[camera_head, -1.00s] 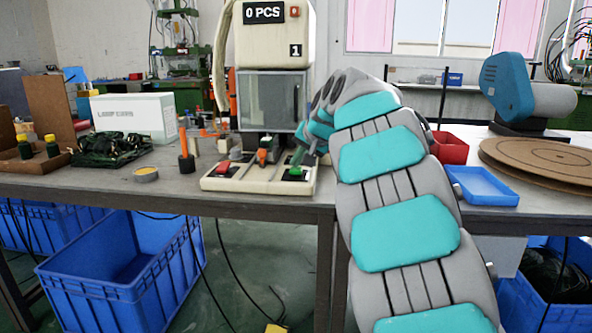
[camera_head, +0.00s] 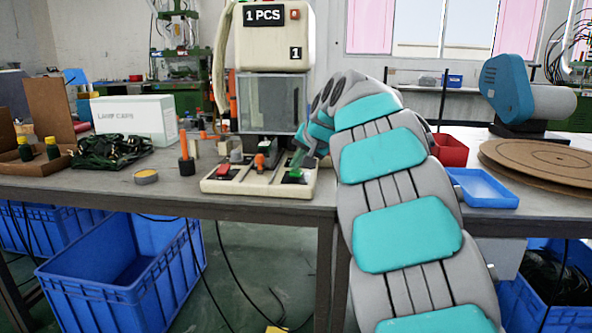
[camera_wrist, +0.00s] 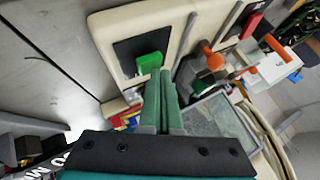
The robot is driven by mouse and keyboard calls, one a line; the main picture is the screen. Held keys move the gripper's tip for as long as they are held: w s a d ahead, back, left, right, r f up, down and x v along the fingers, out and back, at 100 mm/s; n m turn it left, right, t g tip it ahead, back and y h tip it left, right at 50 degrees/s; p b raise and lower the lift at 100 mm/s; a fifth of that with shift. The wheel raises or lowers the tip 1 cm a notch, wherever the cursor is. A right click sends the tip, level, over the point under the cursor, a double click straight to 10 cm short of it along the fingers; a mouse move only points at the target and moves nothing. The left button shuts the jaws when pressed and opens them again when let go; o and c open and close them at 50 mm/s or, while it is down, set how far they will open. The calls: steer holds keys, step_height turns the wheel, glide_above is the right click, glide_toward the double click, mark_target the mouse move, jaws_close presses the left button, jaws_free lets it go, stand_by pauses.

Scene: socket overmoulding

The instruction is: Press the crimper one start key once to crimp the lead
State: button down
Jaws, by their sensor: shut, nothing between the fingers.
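Crimper one (camera_head: 271,50) is a cream machine marked 1 on the bench, and its display reads 1 PCS. Its cream key base (camera_head: 212,186) carries a green key (camera_head: 294,173) on a black pad at the right; the green key also shows in the wrist view (camera_wrist: 151,63). My gripper (camera_head: 297,160) is over the right side of this base, its fingers pointing down at the green key. In the wrist view my gripper (camera_wrist: 161,72) is shut and empty, its green fingertips right at the key's edge. I cannot tell whether they touch it.
An orange-handled part (camera_head: 260,161) stands mid-base, with a red part (camera_head: 235,171) at the left. An orange post (camera_head: 185,152), a round tin (camera_head: 146,177) and a white box (camera_head: 135,115) are further left. A blue tray (camera_head: 484,187) and red bin (camera_head: 450,150) are to the right.

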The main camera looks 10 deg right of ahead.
mark_target(297, 173)
steer(key=shift+r+p, duration=0.35)
steer(key=shift+r, duration=0.3)
step_height(297, 173, up, 5)
steer(key=p, duration=0.4)
stand_by(0.5)
steer(key=s+f+n+g+h, duration=0.1)
steer(key=s+f+g, duration=0.2)
steer(key=s+f, duration=0.5)
steer(key=s+f+n+g+h, duration=0.1)
steer(key=s+f+g, duration=0.3)
steer(key=s, duration=2.3)
steer(key=s+f+n+g, duration=0.3)
steer(key=s+f, duration=1.1)
steer(key=s, duration=0.4)
steer(key=shift+s+g+h, duration=0.3)
steer(key=shift+h, duration=0.1)
